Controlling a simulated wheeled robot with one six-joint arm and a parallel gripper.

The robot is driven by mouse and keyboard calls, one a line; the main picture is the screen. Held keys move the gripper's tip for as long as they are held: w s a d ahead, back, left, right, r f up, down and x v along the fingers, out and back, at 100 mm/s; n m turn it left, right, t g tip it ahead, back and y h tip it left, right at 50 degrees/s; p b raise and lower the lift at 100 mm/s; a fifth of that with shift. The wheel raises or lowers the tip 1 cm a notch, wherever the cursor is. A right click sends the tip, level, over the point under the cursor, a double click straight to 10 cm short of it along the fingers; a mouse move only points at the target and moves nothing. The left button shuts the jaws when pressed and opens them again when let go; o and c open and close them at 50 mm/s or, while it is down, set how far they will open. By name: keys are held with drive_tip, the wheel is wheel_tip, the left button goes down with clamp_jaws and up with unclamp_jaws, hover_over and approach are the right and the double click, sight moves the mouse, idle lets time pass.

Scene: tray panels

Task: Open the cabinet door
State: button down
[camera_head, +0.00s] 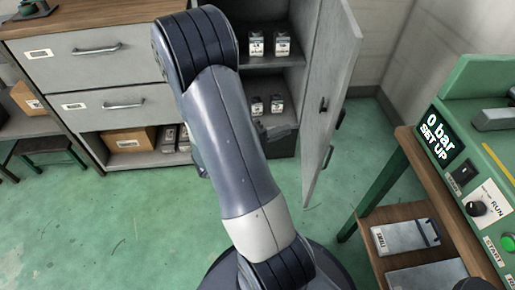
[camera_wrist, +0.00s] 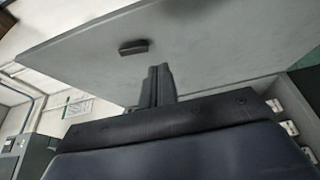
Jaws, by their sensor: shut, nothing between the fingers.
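The grey cabinet door (camera_head: 333,85) stands wide open, swung out to the right of the cabinet's shelves. A small dark fitting (camera_head: 323,105) shows on its face. In the wrist view the grey panel of the door (camera_wrist: 220,50) fills the top, with a dark handle-like piece (camera_wrist: 134,47) on it. My gripper (camera_wrist: 158,70) is shut and empty, its fingers close together below and right of that piece. Whether the fingers touch the panel I cannot tell. In the head view my arm hides much of the cabinet, and the fingertips are not clear.
Small boxes stand on the open cabinet shelves (camera_head: 270,62). Grey drawers (camera_head: 100,65) and a cardboard box (camera_head: 130,140) are at the left. A green machine (camera_head: 480,140) on a wooden bench (camera_head: 420,165) stands at the right. Green floor (camera_head: 120,230) is clear in front.

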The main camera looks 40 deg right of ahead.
drive_tip(key=a, duration=0.9)
drive_tip(key=shift+p, duration=0.3)
